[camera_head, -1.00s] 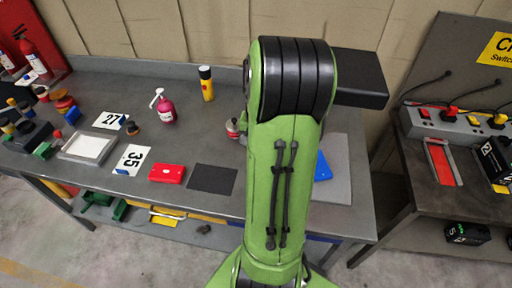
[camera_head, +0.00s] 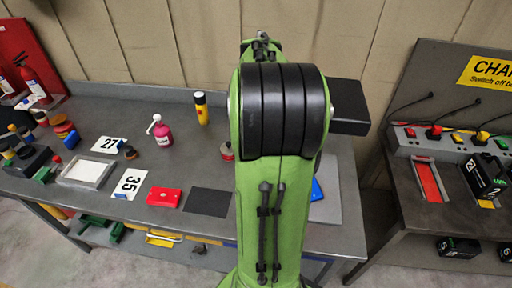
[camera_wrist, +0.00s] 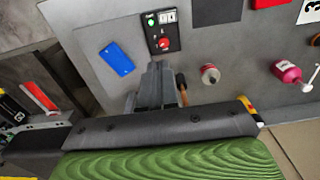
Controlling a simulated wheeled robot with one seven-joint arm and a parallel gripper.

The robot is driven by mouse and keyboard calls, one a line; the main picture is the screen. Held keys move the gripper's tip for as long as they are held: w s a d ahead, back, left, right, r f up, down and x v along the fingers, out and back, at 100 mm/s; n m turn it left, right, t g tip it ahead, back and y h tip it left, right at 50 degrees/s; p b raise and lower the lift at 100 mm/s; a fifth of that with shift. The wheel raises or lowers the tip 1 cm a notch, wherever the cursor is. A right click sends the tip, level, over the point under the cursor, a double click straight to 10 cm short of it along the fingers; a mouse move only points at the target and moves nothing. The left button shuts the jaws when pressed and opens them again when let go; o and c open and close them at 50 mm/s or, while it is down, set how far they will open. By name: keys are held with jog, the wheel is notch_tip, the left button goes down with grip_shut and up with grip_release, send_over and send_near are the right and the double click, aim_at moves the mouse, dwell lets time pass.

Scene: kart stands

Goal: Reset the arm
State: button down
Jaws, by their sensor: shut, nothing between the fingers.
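My green and black arm rises through the middle of the head view and hides part of the bench there. My gripper is hidden behind it in that view. In the wrist view my gripper (camera_wrist: 155,84) shows as grey fingers, shut and empty, over the grey bench. Beyond the fingertips is a black switch box (camera_wrist: 160,33) with a green and a red button. A blue flat piece (camera_wrist: 117,58) lies to its left. I cannot tell the exact gap between fingers and bench.
A second table with a power strip (camera_head: 445,142) stands at right. A wall closes the back.

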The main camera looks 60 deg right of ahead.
dwell(0.6)
